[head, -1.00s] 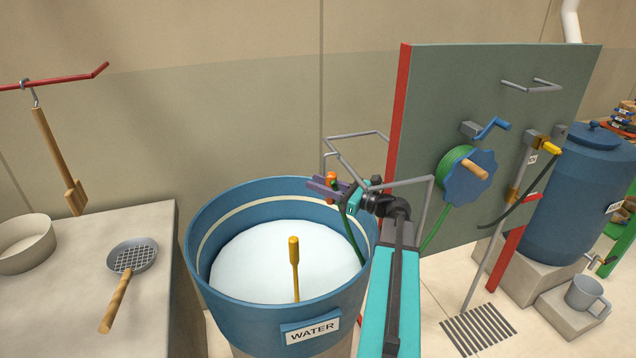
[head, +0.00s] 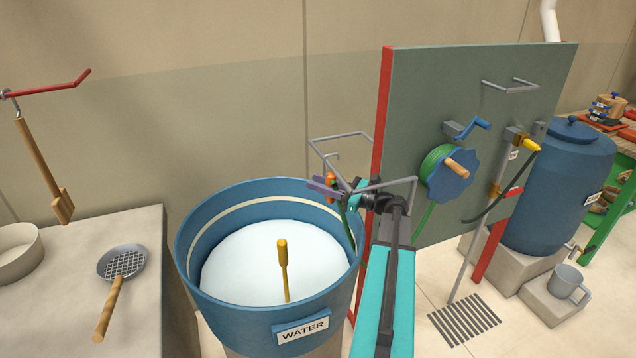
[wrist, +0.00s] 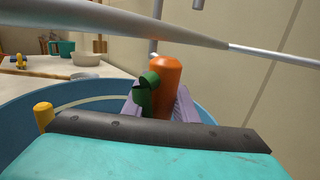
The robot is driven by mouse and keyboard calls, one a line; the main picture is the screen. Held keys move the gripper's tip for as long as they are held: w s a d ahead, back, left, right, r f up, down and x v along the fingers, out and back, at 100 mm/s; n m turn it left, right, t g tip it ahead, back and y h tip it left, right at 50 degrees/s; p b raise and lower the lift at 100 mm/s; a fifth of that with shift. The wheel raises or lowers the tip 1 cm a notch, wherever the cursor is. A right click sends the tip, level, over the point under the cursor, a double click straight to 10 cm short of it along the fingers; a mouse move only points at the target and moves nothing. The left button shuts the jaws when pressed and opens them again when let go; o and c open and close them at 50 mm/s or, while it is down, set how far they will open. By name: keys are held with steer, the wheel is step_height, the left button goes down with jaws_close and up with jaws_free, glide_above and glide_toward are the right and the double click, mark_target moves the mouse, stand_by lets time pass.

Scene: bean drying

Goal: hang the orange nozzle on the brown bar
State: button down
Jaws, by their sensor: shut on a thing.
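My gripper (head: 327,187) has purple fingers and is shut on the orange nozzle (head: 330,179), above the far right rim of the blue water drum. In the wrist view the upright nozzle (wrist: 165,85) sits between the fingers, with a green part (wrist: 146,95) at its left. A green hose hangs below it in the head view. Grey bars (head: 343,137) form a frame around my gripper beside the board. One grey bar (wrist: 110,23) crosses the wrist view close above the nozzle. I cannot make out a brown bar in either view.
The blue drum (head: 190,262) holds white-looking contents and a yellow-handled tool. A green board (head: 405,100) with a red edge and hose reel (head: 452,175) stands to the right. A strainer (head: 122,262) lies on the counter (head: 60,320). A red bar (head: 55,88) is at upper left.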

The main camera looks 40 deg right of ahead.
steer(key=shift+f+b, duration=1)
steer(key=shift+f, duration=0.05)
steer(key=c, duration=1.4)
jaws_free()
steer(key=shift+o, duration=0.2)
steer(key=shift+s+f, duration=0.1)
steer(key=shift+s, duration=0.05)
steer(key=b+v, duration=0.4)
steer(key=v, duration=0.7)
steer(key=shift+s+d, duration=0.15)
steer(key=shift+s, duration=0.2)
